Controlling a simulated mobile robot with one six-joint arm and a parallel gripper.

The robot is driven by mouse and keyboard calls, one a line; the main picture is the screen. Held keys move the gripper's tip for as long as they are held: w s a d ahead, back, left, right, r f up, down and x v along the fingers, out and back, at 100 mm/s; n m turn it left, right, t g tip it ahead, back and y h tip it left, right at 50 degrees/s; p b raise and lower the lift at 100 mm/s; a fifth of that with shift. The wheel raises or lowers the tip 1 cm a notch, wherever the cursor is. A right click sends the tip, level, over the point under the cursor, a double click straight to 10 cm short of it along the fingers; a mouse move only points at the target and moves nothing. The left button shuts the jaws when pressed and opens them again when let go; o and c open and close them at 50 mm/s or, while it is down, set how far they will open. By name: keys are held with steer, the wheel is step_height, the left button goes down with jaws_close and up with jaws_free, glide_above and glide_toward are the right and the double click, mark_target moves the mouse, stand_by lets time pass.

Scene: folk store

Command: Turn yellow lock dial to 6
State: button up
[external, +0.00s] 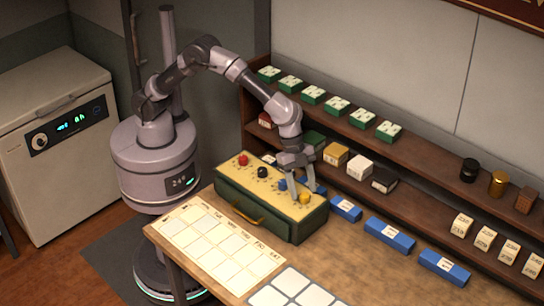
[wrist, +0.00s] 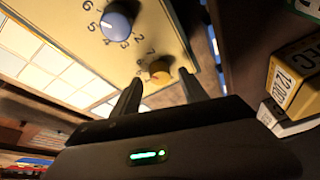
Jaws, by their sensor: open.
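The green box (external: 262,218) with a cream top panel stands on the wooden counter. Its top carries a red dial (external: 243,160), a black dial (external: 263,172), a blue dial (external: 283,184) and a yellow dial (external: 304,198). In the wrist view the blue dial (wrist: 116,24) and the yellow dial (wrist: 160,72) show, with numbers printed around them. My gripper (external: 303,192) is open over the panel's right end. In the wrist view my fingertips (wrist: 162,82) are on either side of the yellow dial, just short of it or around it; contact cannot be told. The yellow dial's setting is unclear.
A cream card grid (external: 215,243) lies in front of the box, with a grey-framed grid (external: 290,293) to its right. Blue blocks (external: 390,235) line the counter's back. Shelves behind hold green boxes (external: 337,105) and small cartons (external: 359,167).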

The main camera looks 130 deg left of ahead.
steer(key=p+v, duration=0.1)
steer(key=v, duration=0.5)
steer(key=shift+s+r, duration=0.1)
steer(key=shift+r, duration=0.05)
steer(key=s+d+r+y, duration=0.1)
steer(key=s+d+r, duration=0.25)
steer(key=s, duration=0.25)
steer(key=s+d+r+b, duration=0.1)
steer(key=s+d+r, duration=0.1)
steer(key=s+r, duration=0.3)
steer(key=s+d+r+y, duration=0.1)
steer(key=s+d+r, duration=0.2)
steer(key=s, duration=0.4)
steer(key=s+f+t+y+b, duration=0.1)
steer(key=s+f, duration=0.2)
steer(key=s, duration=1.4)
steer(key=shift+s+d+f+m, duration=0.2)
steer(key=shift+s+d+m, duration=0.1)
